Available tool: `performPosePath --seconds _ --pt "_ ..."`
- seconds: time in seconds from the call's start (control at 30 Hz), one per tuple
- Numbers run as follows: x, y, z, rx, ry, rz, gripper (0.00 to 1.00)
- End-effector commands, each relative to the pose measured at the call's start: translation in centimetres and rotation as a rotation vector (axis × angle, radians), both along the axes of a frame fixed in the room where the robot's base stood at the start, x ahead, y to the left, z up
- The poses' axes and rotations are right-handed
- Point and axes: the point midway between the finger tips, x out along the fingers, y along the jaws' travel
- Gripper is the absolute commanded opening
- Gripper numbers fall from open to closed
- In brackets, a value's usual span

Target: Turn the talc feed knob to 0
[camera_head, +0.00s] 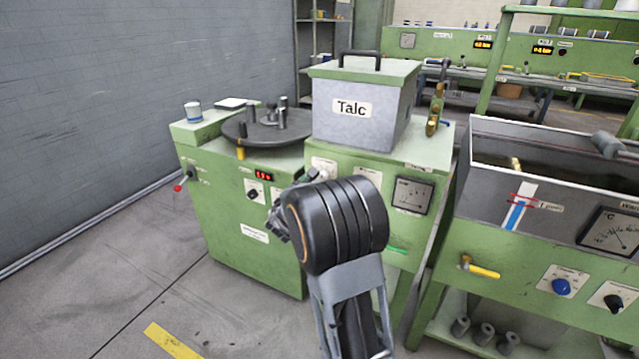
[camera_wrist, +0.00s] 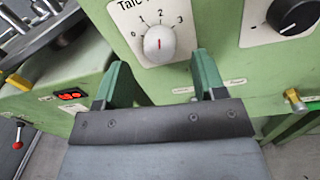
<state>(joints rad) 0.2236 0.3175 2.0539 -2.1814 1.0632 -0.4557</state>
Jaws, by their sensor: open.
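The talc feed knob (camera_wrist: 159,44) is a round white dial with a red mark, on a white plate on the green talc machine. In the wrist view its scale reads 0, 1, 2, 3 from left to right. The red mark stands about upright, toward the 2. My gripper (camera_wrist: 163,82) is open and empty. Its two green fingers are apart, below the knob in the picture, with the knob between their lines. I see no contact with the knob. In the head view my gripper (camera_head: 290,205) is at the machine front, and my wrist hides part of the panel.
A black knob (camera_wrist: 293,14) is to the right of the talc feed knob. A brass fitting (camera_wrist: 295,100) sticks out lower right. The grey Talc box (camera_head: 363,120) stands on top. A turntable machine (camera_head: 230,205) is at left, a water trough (camera_head: 545,235) at right.

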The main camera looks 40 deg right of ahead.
Motion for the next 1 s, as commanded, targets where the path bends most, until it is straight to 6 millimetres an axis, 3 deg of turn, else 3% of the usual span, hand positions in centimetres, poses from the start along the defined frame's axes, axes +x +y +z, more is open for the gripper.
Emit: performPosePath --seconds 0.3,0.7,1.0 --pt "1.6 -2.7 0.0 0.001 -0.001 -0.001 0.64" --pt "1.8 -3.1 0.0 0.000 0.000 0.000 0.64" --pt "1.8 -3.1 0.0 0.001 -0.001 0.000 0.35"
